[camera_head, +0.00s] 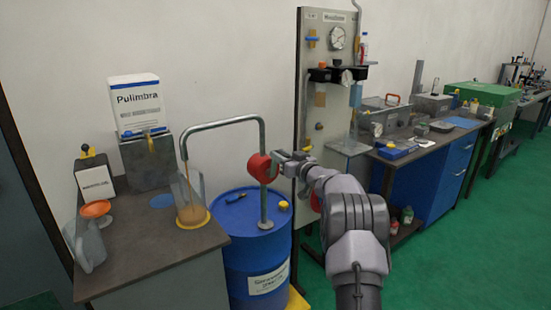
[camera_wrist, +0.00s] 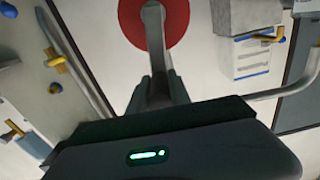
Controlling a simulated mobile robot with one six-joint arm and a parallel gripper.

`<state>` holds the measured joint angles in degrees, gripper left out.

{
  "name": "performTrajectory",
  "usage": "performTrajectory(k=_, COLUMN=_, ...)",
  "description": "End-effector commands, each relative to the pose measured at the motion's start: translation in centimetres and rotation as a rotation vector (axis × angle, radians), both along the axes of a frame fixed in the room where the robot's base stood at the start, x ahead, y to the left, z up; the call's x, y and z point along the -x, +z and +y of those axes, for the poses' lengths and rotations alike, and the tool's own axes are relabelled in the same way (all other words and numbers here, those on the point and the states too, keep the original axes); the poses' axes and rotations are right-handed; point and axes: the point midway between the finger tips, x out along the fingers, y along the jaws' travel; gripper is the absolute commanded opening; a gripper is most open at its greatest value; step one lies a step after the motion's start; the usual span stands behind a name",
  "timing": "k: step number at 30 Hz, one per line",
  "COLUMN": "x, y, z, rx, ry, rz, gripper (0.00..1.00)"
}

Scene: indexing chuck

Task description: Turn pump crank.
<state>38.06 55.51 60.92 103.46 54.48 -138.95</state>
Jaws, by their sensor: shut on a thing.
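A red round pump body (camera_head: 262,168) sits on a grey pipe (camera_head: 225,124) that rises from the blue drum (camera_head: 252,250) and bends left over a clear jug. The red part also shows at the top of the wrist view (camera_wrist: 132,20). My gripper (camera_head: 285,158) is at the right side of the red pump. In the wrist view its fingers (camera_wrist: 158,92) are shut around a grey crank (camera_wrist: 154,45) that runs up across the red disc. The clear jug (camera_head: 188,196) holds brown liquid under the pipe's spout. The crank is mostly hidden in the head view.
The dark bench (camera_head: 150,247) at left bears a white Pulimbra box (camera_head: 136,104), a second clear jug (camera_head: 88,245) and an orange dish (camera_head: 96,209). A gauge panel (camera_head: 318,105) stands behind my arm; a blue workbench (camera_head: 425,190) is right.

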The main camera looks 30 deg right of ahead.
Motion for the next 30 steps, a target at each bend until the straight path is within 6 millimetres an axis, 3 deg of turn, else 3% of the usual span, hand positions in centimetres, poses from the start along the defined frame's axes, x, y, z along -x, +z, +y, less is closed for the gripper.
performTrajectory(k=18, x=0.04, y=-0.13, z=-0.47, rx=0.043, ry=-0.003, rz=0.003, gripper=0.0)
performTrajectory(k=19, x=0.05, y=-0.13, z=-0.48, rx=0.042, ry=-0.003, rz=0.003, gripper=0.26)
performTrajectory(k=22, x=0.04, y=-0.09, z=-0.46, rx=0.042, ry=-0.003, rz=0.002, gripper=0.45)
performTrajectory(k=30, x=0.04, y=0.02, z=-0.39, rx=0.04, ry=-0.002, rz=0.0, gripper=0.45)
